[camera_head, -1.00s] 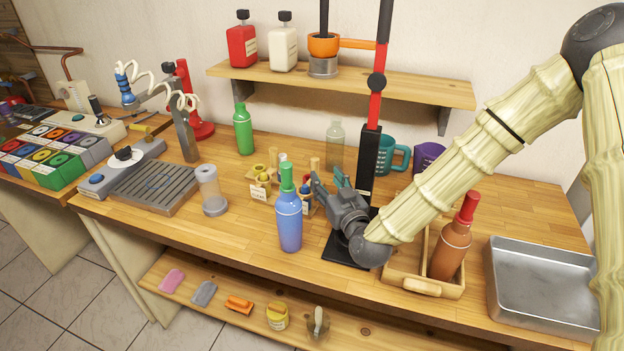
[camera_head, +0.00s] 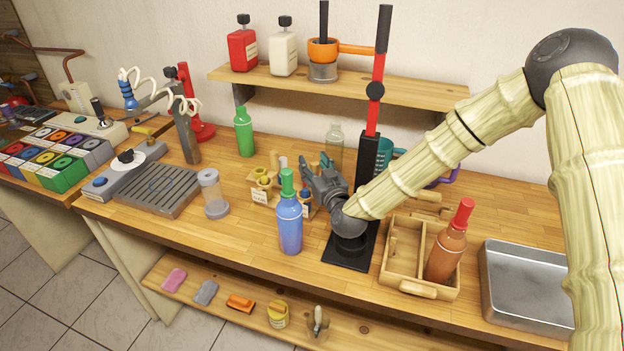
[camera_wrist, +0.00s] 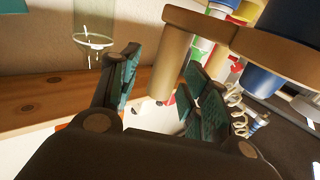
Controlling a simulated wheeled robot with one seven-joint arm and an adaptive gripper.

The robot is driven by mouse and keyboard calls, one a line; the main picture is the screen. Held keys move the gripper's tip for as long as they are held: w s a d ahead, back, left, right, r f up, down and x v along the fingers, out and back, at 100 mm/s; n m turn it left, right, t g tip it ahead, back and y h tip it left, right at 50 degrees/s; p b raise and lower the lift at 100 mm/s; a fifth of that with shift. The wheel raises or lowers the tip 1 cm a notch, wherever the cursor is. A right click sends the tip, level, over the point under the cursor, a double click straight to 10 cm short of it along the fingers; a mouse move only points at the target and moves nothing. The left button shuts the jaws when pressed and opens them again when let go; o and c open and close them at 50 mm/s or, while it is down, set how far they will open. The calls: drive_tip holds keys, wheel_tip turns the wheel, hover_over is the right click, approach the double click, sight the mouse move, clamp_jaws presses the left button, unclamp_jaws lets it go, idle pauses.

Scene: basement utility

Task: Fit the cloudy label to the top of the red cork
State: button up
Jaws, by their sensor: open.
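A brown-orange bottle (camera_head: 447,255) with a red stopper (camera_head: 464,213) stands upright in a wooden crate (camera_head: 403,283) on the right of the bench. I cannot tell for sure which thing is the cloudy label. Small wooden holders (camera_head: 259,196) with pale tags and cork-like pieces stand behind the blue bottle, partly hidden. My gripper (camera_head: 318,167) is open over the bench, left of the black press. In the wrist view my gripper (camera_wrist: 165,82) has a tan cylinder (camera_wrist: 171,64) between or just beyond its spread fingers; contact is unclear.
A blue bottle (camera_head: 289,224) with a green top stands close in front of my gripper. The black press (camera_head: 349,252) with its red post is beside my wrist. A pale clear bottle (camera_head: 335,142) stands behind. A metal tray (camera_head: 527,291) lies at right.

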drive_tip(key=c, duration=1)
drive_tip(key=shift+r, duration=0.1)
drive_tip(key=shift+r+b, duration=0.75)
drive_tip(key=shift+r, duration=0.45)
drive_tip(key=b+v, duration=0.1)
drive_tip(key=v, duration=0.4)
drive_tip(key=d+r+b+v, duration=0.1)
drive_tip(key=b+v, duration=0.1)
drive_tip(key=v, duration=0.3)
drive_tip(key=r+b+v, duration=0.1)
drive_tip(key=v, duration=0.5)
drive_tip(key=shift+w+d+r+b, duration=0.2)
drive_tip(key=shift+w+d+b, duration=0.1)
drive_tip(key=shift+w+d, duration=0.1)
drive_tip(key=shift+f, duration=0.1)
